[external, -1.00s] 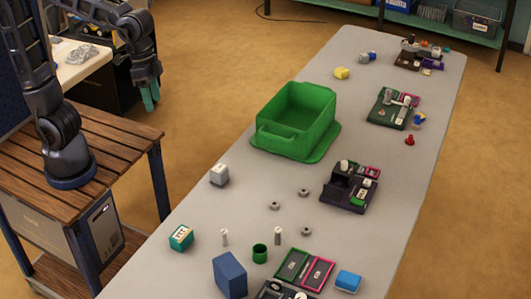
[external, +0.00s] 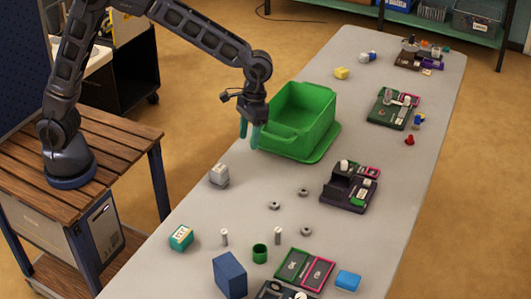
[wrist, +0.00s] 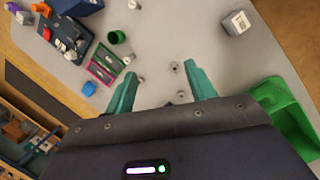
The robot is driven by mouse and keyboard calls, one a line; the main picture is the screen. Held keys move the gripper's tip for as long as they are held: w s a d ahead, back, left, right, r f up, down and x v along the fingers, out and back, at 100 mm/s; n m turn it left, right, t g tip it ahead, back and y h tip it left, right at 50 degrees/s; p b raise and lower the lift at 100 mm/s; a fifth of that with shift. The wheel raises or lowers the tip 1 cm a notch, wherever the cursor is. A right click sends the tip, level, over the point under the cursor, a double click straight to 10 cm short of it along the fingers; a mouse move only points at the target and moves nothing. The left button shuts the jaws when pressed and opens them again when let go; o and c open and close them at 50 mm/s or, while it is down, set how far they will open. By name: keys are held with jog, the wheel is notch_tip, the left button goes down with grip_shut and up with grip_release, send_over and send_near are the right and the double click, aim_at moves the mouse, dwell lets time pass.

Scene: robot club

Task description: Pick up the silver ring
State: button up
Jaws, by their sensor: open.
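Three small silver rings lie flat on the grey table, apart from each other: one on the left (external: 274,206), one at the back (external: 303,192) and one at the front (external: 306,231). In the wrist view, small grey pieces that look like rings show near and between my fingers, one of them beyond the fingertips (wrist: 174,67). My gripper (external: 249,133) is open and empty, with teal fingers pointing down. It hangs above the table beside the green bin's near left end, behind and left of the rings. The open fingers also show in the wrist view (wrist: 160,76).
The green bin (external: 270,136) stands close to my gripper. A grey-white block (external: 219,175) is left of the rings. A dark holder (external: 347,190) is at their right. A green cup (external: 260,253), small posts and a blue box (external: 229,275) stand in front.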

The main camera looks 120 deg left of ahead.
aim_at(275, 202)
jog(key=w+a+f+n, duration=0.1)
jog(key=w+a+f, duration=0.1)
jog(key=a+f, duration=0.3)
jog(key=w+a+f+n+g+h, duration=0.1)
jog(key=w+a+f+n, duration=0.15)
jog(key=f, duration=0.45)
jog(key=w+a+f, duration=0.3)
jog(key=f, duration=0.3)
jog(key=shift+h, duration=0.3)
jog(key=shift+x, duration=5.45)
jog(key=shift+s+a, duration=0.2)
jog(key=c, duration=1.1)
